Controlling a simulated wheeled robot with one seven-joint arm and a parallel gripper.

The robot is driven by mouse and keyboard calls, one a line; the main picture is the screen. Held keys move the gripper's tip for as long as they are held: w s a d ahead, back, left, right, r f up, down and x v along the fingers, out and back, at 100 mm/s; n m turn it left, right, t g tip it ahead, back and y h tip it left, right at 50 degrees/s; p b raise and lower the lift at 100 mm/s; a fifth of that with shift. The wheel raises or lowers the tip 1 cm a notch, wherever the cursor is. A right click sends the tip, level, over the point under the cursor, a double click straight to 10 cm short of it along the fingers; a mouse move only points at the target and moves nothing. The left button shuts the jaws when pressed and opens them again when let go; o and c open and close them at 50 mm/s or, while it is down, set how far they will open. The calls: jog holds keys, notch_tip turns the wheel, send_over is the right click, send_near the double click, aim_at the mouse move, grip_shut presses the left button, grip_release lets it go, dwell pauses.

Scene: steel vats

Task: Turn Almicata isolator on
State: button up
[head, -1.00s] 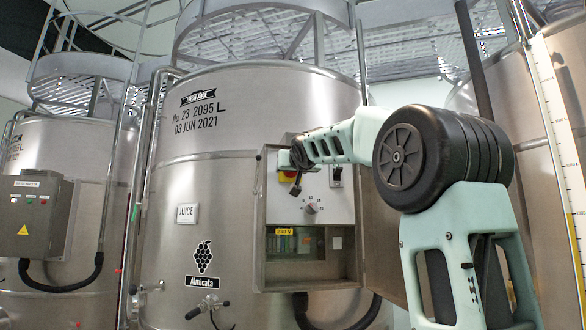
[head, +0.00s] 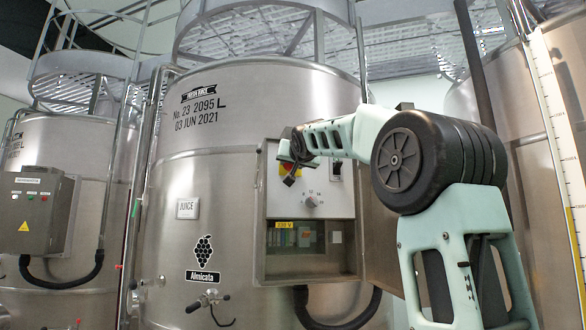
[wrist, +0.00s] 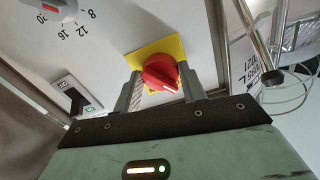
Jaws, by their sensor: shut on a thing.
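The Almicata isolator is a red rotary knob (wrist: 160,72) on a yellow square plate (wrist: 174,49), in the wrist view. In the head view its yellow plate (head: 284,170) shows only partly, on the upper left of the white panel (head: 333,199). My gripper (wrist: 160,86) is at the knob, one finger on each side, shut on it. The knob's ridge looks tilted in the wrist view. In the head view my gripper (head: 294,160) covers much of the isolator. The Almicata label (head: 206,276) is on the vat (head: 240,120) behind the panel.
A numbered dial (head: 311,201) and a black switch (head: 336,169) sit on the same panel. Below is a window marked with a yellow voltage label (head: 284,225). The open cabinet door (head: 382,250) stands at the right. Another vat (head: 80,150) with a grey control box (head: 36,208) stands left.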

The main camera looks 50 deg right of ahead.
jog(key=shift+r+m+b, duration=0.15)
jog(key=shift+m+b, duration=2.55)
jog(key=shift+m, duration=5.3)
jog(key=o, duration=1)
jog(key=shift+y, duration=0.3)
jog(key=shift+a, duration=0.1)
jog(key=b+v, duration=0.6)
jog(key=v, duration=1.1)
jog(key=shift+s+a+b, duration=0.1)
jog(key=shift+b, duration=0.3)
